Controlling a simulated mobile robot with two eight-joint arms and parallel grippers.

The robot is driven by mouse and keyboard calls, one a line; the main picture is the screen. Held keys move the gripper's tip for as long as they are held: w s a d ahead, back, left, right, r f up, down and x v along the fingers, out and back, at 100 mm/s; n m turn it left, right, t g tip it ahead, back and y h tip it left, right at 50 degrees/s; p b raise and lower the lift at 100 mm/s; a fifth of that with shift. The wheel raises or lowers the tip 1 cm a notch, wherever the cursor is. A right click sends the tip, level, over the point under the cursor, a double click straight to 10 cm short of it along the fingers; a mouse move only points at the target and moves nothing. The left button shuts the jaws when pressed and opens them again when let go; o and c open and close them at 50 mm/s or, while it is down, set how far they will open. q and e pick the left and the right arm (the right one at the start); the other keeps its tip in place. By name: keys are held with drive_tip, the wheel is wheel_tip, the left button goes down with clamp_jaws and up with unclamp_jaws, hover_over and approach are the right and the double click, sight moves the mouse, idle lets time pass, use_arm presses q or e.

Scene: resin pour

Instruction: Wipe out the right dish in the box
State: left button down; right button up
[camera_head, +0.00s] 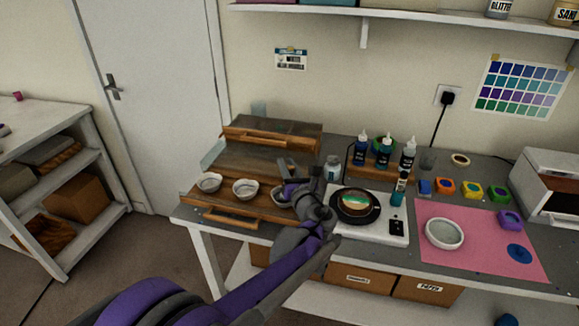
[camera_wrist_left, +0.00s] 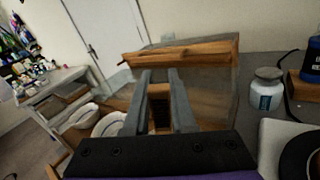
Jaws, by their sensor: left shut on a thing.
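The wooden box (camera_head: 225,160) stands open on the left of the bench. Three white dishes sit along its front: the left dish (camera_head: 209,182), the middle dish (camera_head: 245,189) and the right dish (camera_head: 277,198). My left gripper (camera_head: 291,168) is over the box's right end and partly hides the right dish. In the left wrist view two dishes show at left, one of them a white bowl (camera_wrist_left: 80,118). There the left gripper (camera_wrist_left: 159,80) is shut on a small brown thing (camera_wrist_left: 159,106), whose kind I cannot tell. The inside of the right dish is hidden. My right gripper is not in view.
Right of the box are a white jar (camera_head: 333,169), a white scale (camera_head: 375,229) with a black dish (camera_head: 354,206), and a rack of bottles (camera_head: 385,172). A pink mat (camera_head: 480,252) with a white ring-shaped dish (camera_head: 445,233) lies further right.

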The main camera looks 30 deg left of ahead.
use_arm(q)
drive_tip(key=shift+s+a, duration=0.15)
drive_tip(key=shift+s, duration=0.1)
drive_tip(key=shift+s+d, duration=0.2)
drive_tip(key=shift+s, duration=0.05)
drive_tip(key=shift+w+d, duration=0.15)
drive_tip(key=shift+d, duration=0.3)
drive_tip(key=shift+w+a, duration=0.15)
drive_tip(key=shift+w, duration=0.3)
drive_tip(key=shift+a, duration=0.3)
drive_tip(key=shift+s+a, duration=0.2)
drive_tip(key=shift+s+d, duration=0.1)
drive_tip(key=shift+s, duration=0.2)
drive_tip(key=shift+s+d, duration=0.15)
drive_tip(key=shift+d, duration=0.05)
drive_tip(key=shift+w+d, duration=0.3)
drive_tip(key=shift+d, duration=0.1)
drive_tip(key=shift+w+a, duration=0.1)
drive_tip(key=shift+w, duration=0.2)
drive_tip(key=shift+a, duration=0.3)
drive_tip(key=shift+s, duration=0.25)
